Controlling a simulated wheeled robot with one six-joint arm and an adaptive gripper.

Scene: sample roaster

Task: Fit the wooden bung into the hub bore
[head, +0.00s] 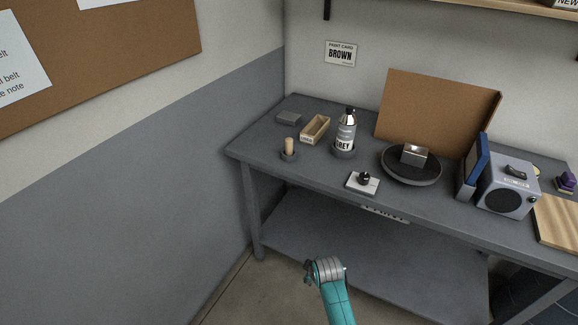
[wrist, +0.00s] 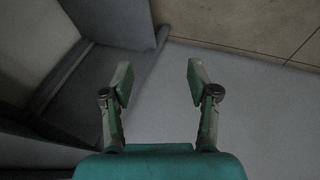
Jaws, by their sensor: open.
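A pale wooden bung (head: 289,145) stands upright in a small dark round holder (head: 289,156) near the left front of the bench. A metal block-like hub (head: 414,155) sits on a dark round turntable (head: 402,175) farther right; its bore is too small to make out. My gripper (wrist: 159,77) is open and empty in the wrist view, with its two fingers spread apart. In the head view my arm is low in front of the bench, well apart from the bung and the hub.
A grey-labelled bottle (head: 346,135) stands in a holder right of the bung, near an open wooden box (head: 315,129). A white plate with a black knob (head: 363,182) lies at the front edge. A brown board (head: 435,112) and a speaker-like box (head: 505,190) flank the turntable.

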